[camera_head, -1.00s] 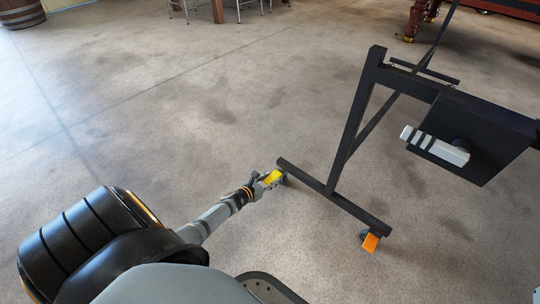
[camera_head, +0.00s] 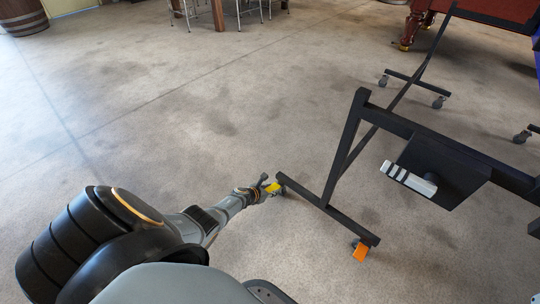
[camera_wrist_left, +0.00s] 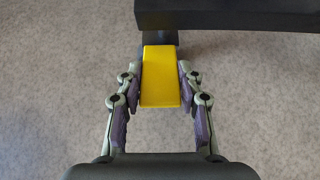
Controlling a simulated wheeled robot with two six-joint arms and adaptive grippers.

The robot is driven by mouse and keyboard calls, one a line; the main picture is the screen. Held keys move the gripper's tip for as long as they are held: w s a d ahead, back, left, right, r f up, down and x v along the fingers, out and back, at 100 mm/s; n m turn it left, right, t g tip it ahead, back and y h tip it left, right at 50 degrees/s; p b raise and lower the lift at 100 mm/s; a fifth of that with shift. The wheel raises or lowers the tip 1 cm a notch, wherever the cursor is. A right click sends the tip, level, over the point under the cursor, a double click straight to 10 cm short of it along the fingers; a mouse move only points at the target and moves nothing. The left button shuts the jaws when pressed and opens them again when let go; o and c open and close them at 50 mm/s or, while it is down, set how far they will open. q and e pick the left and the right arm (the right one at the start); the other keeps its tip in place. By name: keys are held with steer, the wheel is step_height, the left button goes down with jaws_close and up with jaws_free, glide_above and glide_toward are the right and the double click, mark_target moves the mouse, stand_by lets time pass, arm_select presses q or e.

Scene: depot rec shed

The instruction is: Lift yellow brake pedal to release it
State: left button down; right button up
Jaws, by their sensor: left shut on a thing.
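The yellow brake pedal (camera_head: 274,188) is at the near-left end of the black frame's foot bar (camera_head: 318,206), low over the concrete floor. In the left wrist view the pedal (camera_wrist_left: 160,80) lies between the two fingers of my left gripper (camera_wrist_left: 160,92), below the dark bar (camera_wrist_left: 235,14). My left gripper (camera_head: 268,189) is shut on the pedal, with a finger pad against each side. The caster under that end of the bar is mostly hidden. My right gripper does not show in either view.
An orange pedal (camera_head: 360,252) is at the bar's other end. A grey-and-white striped handle (camera_head: 408,178) sticks out from a black box (camera_head: 448,172) on the frame. Casters (camera_head: 437,102) show farther back. Stools (camera_head: 260,8) and a barrel (camera_head: 22,15) are far off. Floor on the left is clear.

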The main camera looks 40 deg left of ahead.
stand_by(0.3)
arm_select(q)
steer(key=c, duration=0.8)
jaws_free()
steer(key=shift+r, duration=0.1)
steer(key=shift+c, duration=0.2)
steer(key=shift+s+r, duration=0.2)
steer(key=shift+s, duration=0.2)
steer(key=s+a, duration=0.1)
steer(key=s, duration=1.1)
steer(key=shift+r, duration=0.15)
